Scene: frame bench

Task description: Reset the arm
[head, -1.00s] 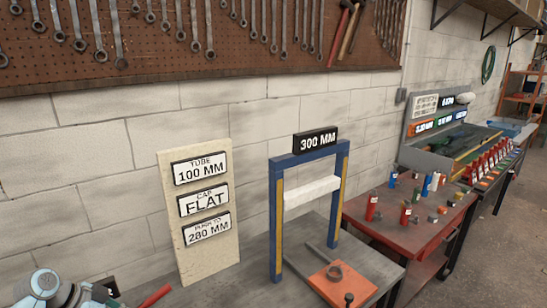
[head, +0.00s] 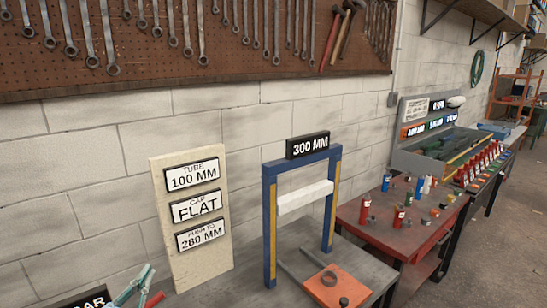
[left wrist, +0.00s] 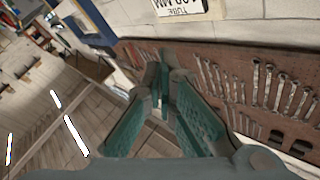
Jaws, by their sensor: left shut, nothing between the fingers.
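My left gripper (head: 138,284) is at the lower left of the head view, with teal fingers, in front of the foot of the cream sign board. In the left wrist view its teal fingers (left wrist: 163,75) come together at the tips, with nothing between them. My right gripper is in neither view. The cream board (head: 217,164) carries "TUBE 100 MM", "CAP FLAT" and a "PUSH TO" plate. A blue frame (head: 270,225) with a white crossbar (head: 305,197) and a "300 MM" sign (head: 307,145) stands to its right.
An orange plate (head: 360,288) with a dark ring lies at the blue frame's foot. A red handle (head: 155,299) and a partly cut-off black sign (head: 85,299) are near the gripper. A red table (head: 385,238) holds several small cylinders. Wrenches hang on the pegboard (head: 60,80).

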